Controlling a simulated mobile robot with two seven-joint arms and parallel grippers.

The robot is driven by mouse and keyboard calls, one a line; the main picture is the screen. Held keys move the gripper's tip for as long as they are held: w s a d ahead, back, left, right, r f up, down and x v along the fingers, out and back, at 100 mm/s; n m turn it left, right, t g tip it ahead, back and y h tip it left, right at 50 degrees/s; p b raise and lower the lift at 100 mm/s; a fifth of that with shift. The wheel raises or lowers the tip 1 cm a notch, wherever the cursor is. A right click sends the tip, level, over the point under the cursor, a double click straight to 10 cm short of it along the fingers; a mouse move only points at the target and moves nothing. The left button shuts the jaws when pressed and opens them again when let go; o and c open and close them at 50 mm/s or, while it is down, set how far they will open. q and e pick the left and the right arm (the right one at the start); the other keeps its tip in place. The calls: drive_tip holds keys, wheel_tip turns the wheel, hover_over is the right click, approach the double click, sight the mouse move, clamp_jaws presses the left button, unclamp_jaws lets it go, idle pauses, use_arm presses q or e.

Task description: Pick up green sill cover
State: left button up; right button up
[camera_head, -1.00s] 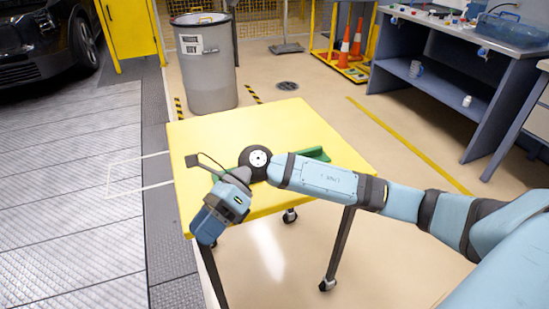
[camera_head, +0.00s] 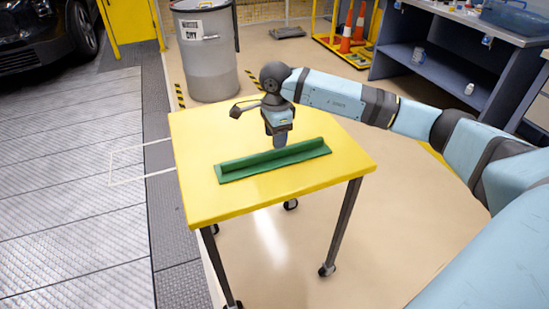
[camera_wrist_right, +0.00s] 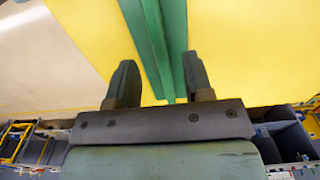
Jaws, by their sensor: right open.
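The green sill cover (camera_head: 250,164) is a long L-shaped strip with a raised ridge. It lies on top of the yellow cart (camera_head: 215,205). My right gripper (camera_head: 279,143) points down at the strip's far side, near its middle. In the right wrist view, the gripper (camera_wrist_right: 160,82) has its two fingers spread apart. The green sill cover (camera_wrist_right: 155,35) runs away from between and beyond the fingertips there. No grip on the strip shows. My left gripper is not in view.
A grey waste bin (camera_head: 207,65) stands behind the cart. A blue workbench (camera_head: 455,60) is at the back right, with orange cones (camera_head: 345,40) beside it. A dark car (camera_head: 40,35) is at the upper left. The cart top around the strip is clear.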

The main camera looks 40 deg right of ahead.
sight(275, 151)
drive_tip(key=f, duration=0.4)
drive_tip(key=f+b, duration=0.1)
drive_tip(key=shift+a+f, duration=0.25)
drive_tip(key=shift+f, duration=0.15)
drive_tip(key=shift+r, duration=0.1)
clamp_jaws()
